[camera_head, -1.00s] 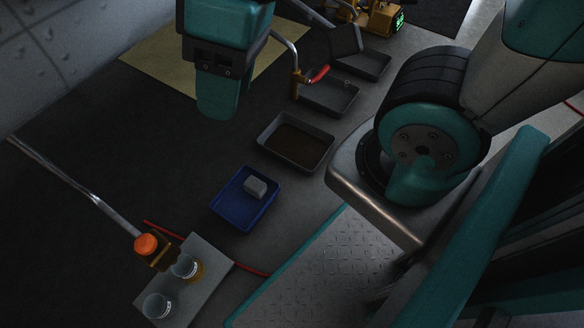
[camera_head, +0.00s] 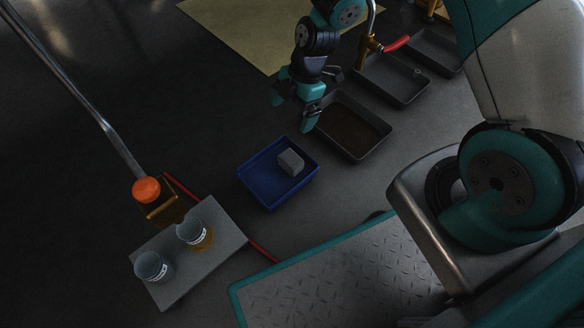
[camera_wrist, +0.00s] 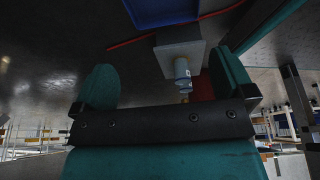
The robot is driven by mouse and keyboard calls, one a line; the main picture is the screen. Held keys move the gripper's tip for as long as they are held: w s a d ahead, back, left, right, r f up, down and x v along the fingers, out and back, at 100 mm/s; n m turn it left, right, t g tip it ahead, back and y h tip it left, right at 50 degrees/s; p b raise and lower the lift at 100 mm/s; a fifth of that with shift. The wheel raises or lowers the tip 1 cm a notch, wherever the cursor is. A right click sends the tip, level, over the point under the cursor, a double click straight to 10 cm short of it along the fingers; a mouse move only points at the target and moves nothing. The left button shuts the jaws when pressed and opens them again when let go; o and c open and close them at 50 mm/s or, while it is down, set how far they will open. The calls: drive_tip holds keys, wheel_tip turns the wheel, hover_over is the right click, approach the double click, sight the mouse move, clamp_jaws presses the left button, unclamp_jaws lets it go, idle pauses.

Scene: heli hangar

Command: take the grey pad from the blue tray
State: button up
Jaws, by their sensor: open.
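The blue tray (camera_head: 262,190) lies on the dark floor near the middle of the head view. The grey pad (camera_head: 291,162), a small light grey block, sits inside it toward its right side. My gripper (camera_head: 291,112) is open and empty, above and beyond the tray, near the dark pan. In the wrist view my gripper's two teal fingers (camera_wrist: 165,85) stand wide apart. Part of the blue tray (camera_wrist: 165,12) shows at the top edge there. The pad is not visible in the wrist view.
A dark pan with brown contents (camera_head: 382,140) stands right of the tray, with more pans beyond. A grey board (camera_head: 180,280) holds two cups (camera_head: 194,234) at the lower left. A red hose (camera_head: 262,252) runs between board and tray. A tap with a red handle (camera_head: 397,44) rises beyond.

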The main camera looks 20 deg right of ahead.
drive_tip(key=p, duration=0.1)
approach(291, 158)
drive_tip(key=shift+h, duration=0.3)
drive_tip(key=b+x, duration=0.5)
drive_tip(key=shift+a+b, duration=0.2)
drive_tip(key=shift+b, duration=0.1)
drive_tip(key=b+x, duration=0.4)
drive_tip(key=x, duration=0.3)
drive_tip(key=shift+r, duration=0.1)
drive_tip(key=c, duration=0.9)
drive_tip(key=shift+r, duration=0.1)
